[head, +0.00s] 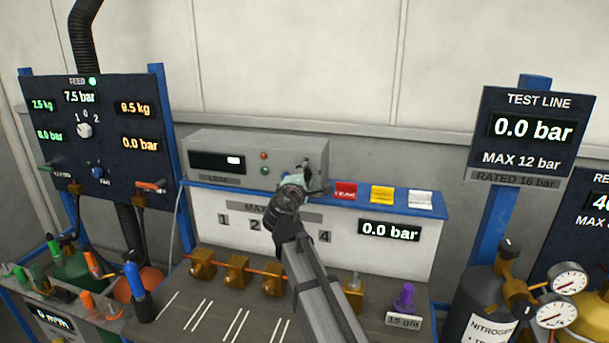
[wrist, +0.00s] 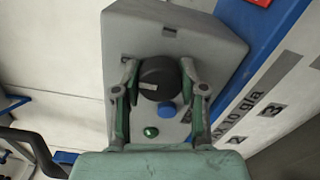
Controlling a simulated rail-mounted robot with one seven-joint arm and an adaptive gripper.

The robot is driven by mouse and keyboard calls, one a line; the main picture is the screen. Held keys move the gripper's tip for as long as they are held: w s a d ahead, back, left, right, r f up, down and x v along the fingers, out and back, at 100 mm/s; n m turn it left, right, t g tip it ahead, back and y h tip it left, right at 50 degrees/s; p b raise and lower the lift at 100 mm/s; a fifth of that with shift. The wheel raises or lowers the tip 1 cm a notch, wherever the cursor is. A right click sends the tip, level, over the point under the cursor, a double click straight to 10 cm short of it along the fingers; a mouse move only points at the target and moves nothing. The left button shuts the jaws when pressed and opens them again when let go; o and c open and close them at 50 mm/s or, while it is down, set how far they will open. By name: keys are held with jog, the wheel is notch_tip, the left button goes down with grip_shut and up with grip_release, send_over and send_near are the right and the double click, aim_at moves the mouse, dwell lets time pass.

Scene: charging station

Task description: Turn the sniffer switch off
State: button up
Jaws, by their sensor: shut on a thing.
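A grey instrument box (head: 225,143) stands on the blue-edged shelf at the back, with a dark display and small red and green lamps on its front. My gripper (head: 303,180) is at the right end of this box and hides part of it. In the wrist view, a round black knob (wrist: 159,78) with a pale mark sits on a grey panel. The fingers of my gripper (wrist: 159,70) are shut on the knob, one on each side. A blue button (wrist: 167,108) and a green lamp (wrist: 151,131) sit below it. I cannot read a switch label.
Red (head: 345,191), yellow (head: 382,194) and white (head: 420,199) blocks lie on the shelf to the right. Brass fittings (head: 237,268) line the bench below my arm. A feed panel (head: 60,115) stands left; a nitrogen cylinder (head: 483,300) stands right.

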jog(key=shift+r, duration=0.1)
dwell(0.3)
jog(key=o, duration=1.1)
jog(key=shift+w, duration=0.1)
jog(key=shift+o, duration=0.2)
jog(key=s+a, duration=0.2)
jog(key=s, duration=1)
jog(key=shift+a, duration=0.1)
